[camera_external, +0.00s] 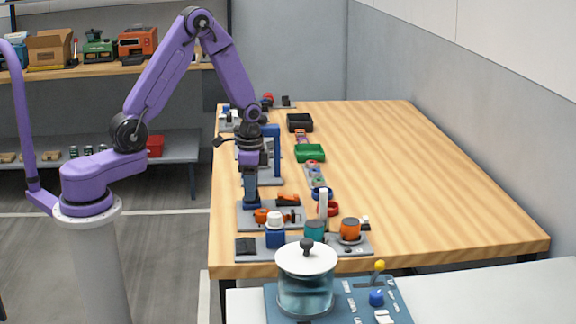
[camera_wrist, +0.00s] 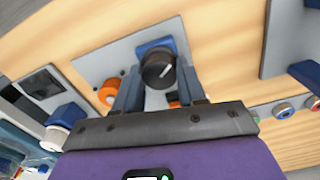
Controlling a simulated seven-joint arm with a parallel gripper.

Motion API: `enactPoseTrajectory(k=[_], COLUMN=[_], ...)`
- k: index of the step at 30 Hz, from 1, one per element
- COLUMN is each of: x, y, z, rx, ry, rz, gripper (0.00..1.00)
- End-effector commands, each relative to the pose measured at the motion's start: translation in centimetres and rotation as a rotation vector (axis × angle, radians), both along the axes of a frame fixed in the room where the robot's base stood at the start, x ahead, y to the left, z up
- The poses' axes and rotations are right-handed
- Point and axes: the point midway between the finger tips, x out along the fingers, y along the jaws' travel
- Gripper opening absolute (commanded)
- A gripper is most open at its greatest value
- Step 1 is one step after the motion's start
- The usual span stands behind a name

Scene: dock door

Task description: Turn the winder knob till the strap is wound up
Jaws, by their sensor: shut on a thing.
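The winder knob (camera_wrist: 158,70) is black and round with a white line across its top. It sits against a blue block (camera_wrist: 155,46) on a grey plate (camera_wrist: 100,63) in the wrist view. My gripper (camera_wrist: 160,76) is shut on the knob, one finger on each side. In the external view my gripper (camera_external: 251,200) points down over the grey plate (camera_external: 245,222) near the table's front left, and it hides the knob. An orange round part (camera_wrist: 108,92) sits on the plate beside the left finger. I cannot tell which visible part is the strap.
A white-topped blue block (camera_external: 275,236), an orange knob unit (camera_external: 350,228) and a lidded glass pot (camera_external: 306,282) stand nearby. A blue post (camera_external: 271,150) rises behind my gripper. A green tray (camera_external: 310,153) and black tray (camera_external: 299,122) lie farther back. The table's right side is clear.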

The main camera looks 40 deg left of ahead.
Motion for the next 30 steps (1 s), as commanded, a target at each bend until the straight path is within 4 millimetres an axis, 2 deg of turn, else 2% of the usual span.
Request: enactPoseTrajectory(k=[9, 26, 27, 29, 30], x=[-0.04, -0.03, -0.03, -0.03, -0.03], y=[0.04, 0.05, 0.05, 0.05, 0.05], z=[0.03, 0.03, 0.03, 0.03, 0.03], rx=[0.000, 0.000, 0.000, 0.000, 0.000], ry=[0.001, 0.001, 0.001, 0.001, 0.001], rz=[-0.132, -0.160, -0.160, -0.160, -0.160], gripper=[0.10, 0.10, 0.46, 0.66, 0.66])
